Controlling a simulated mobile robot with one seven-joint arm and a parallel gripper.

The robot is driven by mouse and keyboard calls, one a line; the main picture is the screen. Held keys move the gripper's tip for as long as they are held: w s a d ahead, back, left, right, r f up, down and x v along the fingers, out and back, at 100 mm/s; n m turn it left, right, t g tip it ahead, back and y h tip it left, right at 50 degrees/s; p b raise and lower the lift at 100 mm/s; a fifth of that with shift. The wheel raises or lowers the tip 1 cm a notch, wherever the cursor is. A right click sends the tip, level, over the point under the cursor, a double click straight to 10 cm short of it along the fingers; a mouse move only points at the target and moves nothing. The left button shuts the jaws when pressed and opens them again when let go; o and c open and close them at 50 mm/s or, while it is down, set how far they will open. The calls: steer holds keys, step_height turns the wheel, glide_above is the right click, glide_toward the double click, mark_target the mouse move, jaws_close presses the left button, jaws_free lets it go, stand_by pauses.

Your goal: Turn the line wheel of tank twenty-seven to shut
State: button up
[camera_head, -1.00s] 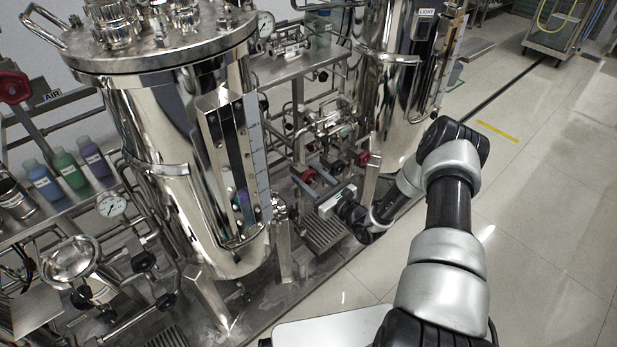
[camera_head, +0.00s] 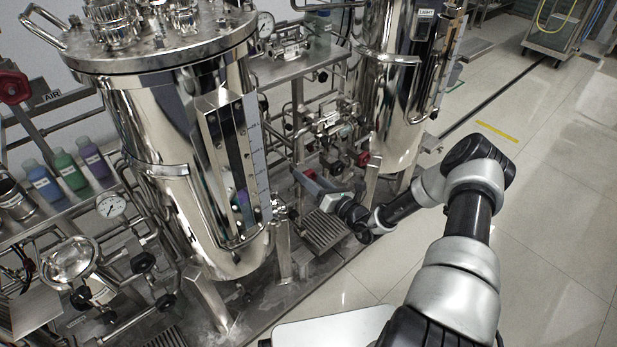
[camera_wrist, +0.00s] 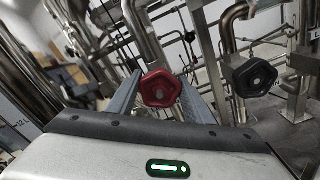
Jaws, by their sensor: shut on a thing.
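A small red handwheel (camera_wrist: 161,88) sits between the two grey fingers of my gripper (camera_wrist: 158,94) in the wrist view, and the fingers are shut on it. In the head view my gripper (camera_head: 318,186) is low beside the front tank (camera_head: 160,150), between it and the rear tank (camera_head: 385,95). The held wheel is mostly hidden there by the fingers. No tank number is readable, so I cannot tell which tank is twenty-seven.
A black handwheel (camera_wrist: 254,77) is close to the right of the held wheel. Another red wheel (camera_head: 362,159) is near the rear tank's foot. Pipes crowd the skid. Open tiled floor (camera_head: 560,200) lies to the right.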

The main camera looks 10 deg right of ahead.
steer(key=m, duration=0.4)
steer(key=shift+d+f+m, duration=0.1)
steer(key=shift+f+m, duration=0.05)
steer(key=shift+m, duration=0.25)
steer(key=m, duration=0.4)
steer(key=shift+f+m, duration=0.1)
steer(key=shift+m, duration=0.2)
steer(key=o, duration=1)
steer(key=p+v, duration=0.2)
steer(key=v, duration=1.5)
steer(key=shift+s+d+p, duration=0.1)
steer(key=shift+s+p, duration=0.1)
steer(key=shift+p, duration=0.2)
